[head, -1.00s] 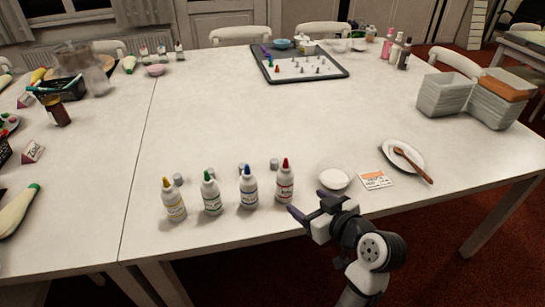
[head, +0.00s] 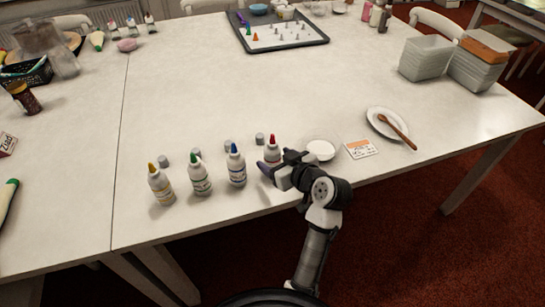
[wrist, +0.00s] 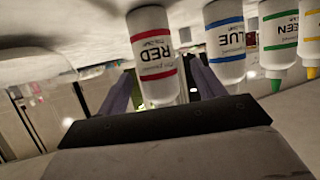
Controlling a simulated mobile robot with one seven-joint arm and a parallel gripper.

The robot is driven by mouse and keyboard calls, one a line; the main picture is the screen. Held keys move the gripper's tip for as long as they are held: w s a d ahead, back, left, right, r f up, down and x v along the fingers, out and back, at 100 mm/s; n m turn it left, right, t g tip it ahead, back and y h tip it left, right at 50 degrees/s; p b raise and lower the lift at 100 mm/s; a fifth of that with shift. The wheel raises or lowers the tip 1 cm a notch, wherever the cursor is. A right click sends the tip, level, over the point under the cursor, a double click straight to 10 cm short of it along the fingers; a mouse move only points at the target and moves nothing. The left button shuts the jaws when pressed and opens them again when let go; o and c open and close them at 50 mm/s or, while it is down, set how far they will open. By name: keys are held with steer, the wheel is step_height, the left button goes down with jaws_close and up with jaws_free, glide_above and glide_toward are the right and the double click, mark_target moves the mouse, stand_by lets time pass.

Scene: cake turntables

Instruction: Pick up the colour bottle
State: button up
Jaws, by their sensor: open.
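Several white colour bottles stand in a row near the table's front edge. In the head view they have a yellow tip (head: 161,186), a green tip (head: 200,176), a blue tip (head: 236,167) and a red tip (head: 272,152). My gripper (head: 266,172) is at the red-tipped bottle and hides its lower part. In the wrist view the bottle labelled RED (wrist: 155,52) stands between my open fingers, in line with the gap. The BLUE bottle (wrist: 225,42) is beside it, close to one finger. I cannot tell whether a finger touches either bottle.
Small grey caps (head: 228,146) lie behind the bottles. A white bowl (head: 320,150), a card (head: 360,149) and a plate (head: 376,112) with a wooden spoon are to the right. A dark tray (head: 316,40) is at the back. The table's middle is clear.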

mark_target(269, 154)
steer(key=p+x, duration=0.1)
steer(key=x, duration=0.3)
steer(key=shift+w+f, duration=0.1)
steer(key=shift+w, duration=0.2)
steer(key=c, duration=0.8)
